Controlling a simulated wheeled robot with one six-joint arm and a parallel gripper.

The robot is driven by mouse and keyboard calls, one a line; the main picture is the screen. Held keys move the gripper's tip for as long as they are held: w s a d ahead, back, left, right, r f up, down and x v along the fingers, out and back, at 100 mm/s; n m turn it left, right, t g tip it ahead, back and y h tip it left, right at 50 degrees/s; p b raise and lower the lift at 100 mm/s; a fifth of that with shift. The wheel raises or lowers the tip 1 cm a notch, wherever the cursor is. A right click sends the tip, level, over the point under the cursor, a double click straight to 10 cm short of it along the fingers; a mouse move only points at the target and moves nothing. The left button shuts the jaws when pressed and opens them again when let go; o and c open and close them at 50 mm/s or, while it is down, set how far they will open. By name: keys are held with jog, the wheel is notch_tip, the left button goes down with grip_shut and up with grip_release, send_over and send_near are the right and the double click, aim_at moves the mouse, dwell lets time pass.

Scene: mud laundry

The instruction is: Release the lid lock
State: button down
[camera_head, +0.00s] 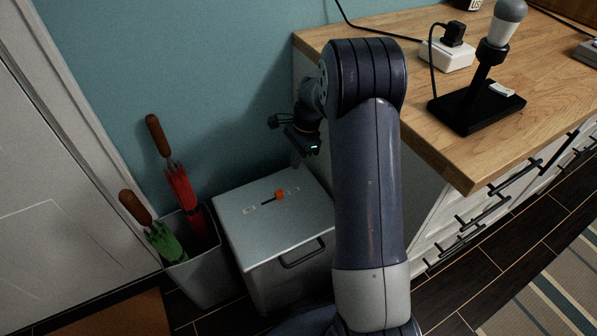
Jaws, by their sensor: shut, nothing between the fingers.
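A light grey metal bin (280,270) stands on the floor beside the wooden-topped cabinet. My arm hides the right part of the bin.
A grey umbrella stand (200,275) with a red umbrella (180,190) and a green umbrella (163,242) stands close left of the bin. The wooden counter (440,150) at right holds a black-based lamp (476,110) and a white power block (446,54). A teal wall is behind.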

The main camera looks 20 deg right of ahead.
dwell(0.4)
jog(key=b+x, duration=0.2)
jog(key=x, duration=0.8)
jog(key=shift+s+a+p, duration=0.15)
jog(key=shift+s+a, duration=0.05)
jog(key=shift+a, duration=0.7)
jog(key=shift+s+a+p, duration=0.15)
jog(key=shift+a+p, duration=0.05)
jog(key=shift+a, duration=0.7)
jog(key=shift+s+a+p, duration=0.15)
jog(key=shift+s+a, duration=0.05)
jog(key=shift+a, duration=0.7)
jog(key=p+v, duration=0.2)
jog(key=v, duration=0.9)
jog(key=shift+f, duration=0.1)
